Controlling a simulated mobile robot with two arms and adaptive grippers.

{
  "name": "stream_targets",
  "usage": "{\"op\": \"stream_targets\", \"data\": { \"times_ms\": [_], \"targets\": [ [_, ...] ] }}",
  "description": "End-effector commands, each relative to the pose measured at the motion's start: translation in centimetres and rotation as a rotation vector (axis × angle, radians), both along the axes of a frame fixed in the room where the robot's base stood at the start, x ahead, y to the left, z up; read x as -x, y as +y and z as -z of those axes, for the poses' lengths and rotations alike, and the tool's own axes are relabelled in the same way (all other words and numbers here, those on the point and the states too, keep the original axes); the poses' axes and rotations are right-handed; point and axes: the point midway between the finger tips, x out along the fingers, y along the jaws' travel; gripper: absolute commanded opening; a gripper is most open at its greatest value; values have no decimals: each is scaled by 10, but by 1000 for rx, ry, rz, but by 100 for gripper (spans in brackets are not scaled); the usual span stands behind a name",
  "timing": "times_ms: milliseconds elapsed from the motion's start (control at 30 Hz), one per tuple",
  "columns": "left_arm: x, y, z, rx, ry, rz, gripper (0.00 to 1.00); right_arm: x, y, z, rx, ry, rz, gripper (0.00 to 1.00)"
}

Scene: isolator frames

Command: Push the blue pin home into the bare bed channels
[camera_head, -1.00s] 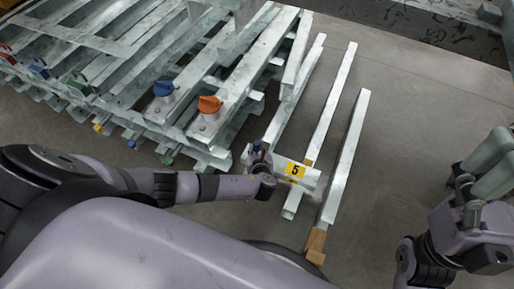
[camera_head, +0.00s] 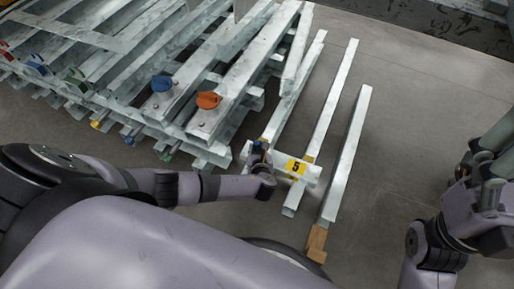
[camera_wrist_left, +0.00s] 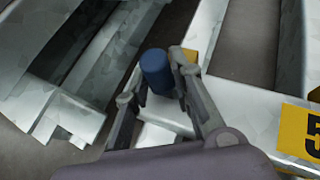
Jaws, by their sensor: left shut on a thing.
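The blue pin (camera_wrist_left: 157,70) stands roughly upright between the two fingers of my left gripper (camera_wrist_left: 156,84) in the left wrist view. The fingers are shut on it. In the head view my left gripper (camera_head: 261,158) is at the left end of a crosspiece with a yellow "5" label (camera_head: 296,167), and only the pin's small blue top (camera_head: 257,146) shows. The bare bed channels (camera_head: 328,110) are long pale metal bars lying side by side on the floor. The pin's lower end is hidden, so its depth cannot be told. My right gripper (camera_head: 480,180) is at the right edge, partly cut off.
A stack of metal frames (camera_head: 110,60) fills the left, with a blue knob (camera_head: 162,84) and an orange knob (camera_head: 208,100) on top. A wooden block (camera_head: 316,240) sits at the near end of the rightmost bar. The floor (camera_head: 420,120) to its right is clear.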

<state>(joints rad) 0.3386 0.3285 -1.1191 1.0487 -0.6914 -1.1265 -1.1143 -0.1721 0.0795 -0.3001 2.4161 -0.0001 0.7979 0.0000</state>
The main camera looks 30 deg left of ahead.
Motion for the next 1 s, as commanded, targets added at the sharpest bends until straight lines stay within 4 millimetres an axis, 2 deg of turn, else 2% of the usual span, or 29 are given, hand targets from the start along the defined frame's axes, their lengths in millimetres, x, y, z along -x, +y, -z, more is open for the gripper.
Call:
{"op": "stream_targets", "data": {
  "times_ms": [167,200,533,867,1000],
  "targets": [
    [0,0,6,0,0,0,0,-1,1,0,4,-9,0,82],
    [0,0,6,0,0,0,23,-1,1,-2,5,-12,1,82],
    [0,0,5,0,0,0,45,0,1,-4,4,-18,1,82],
    [1,-1,5,1,1,0,45,1,0,-3,5,-16,0,82],
    [8,-6,0,3,-1,2,45,1,0,-3,5,-16,0,82]
  ]
}}
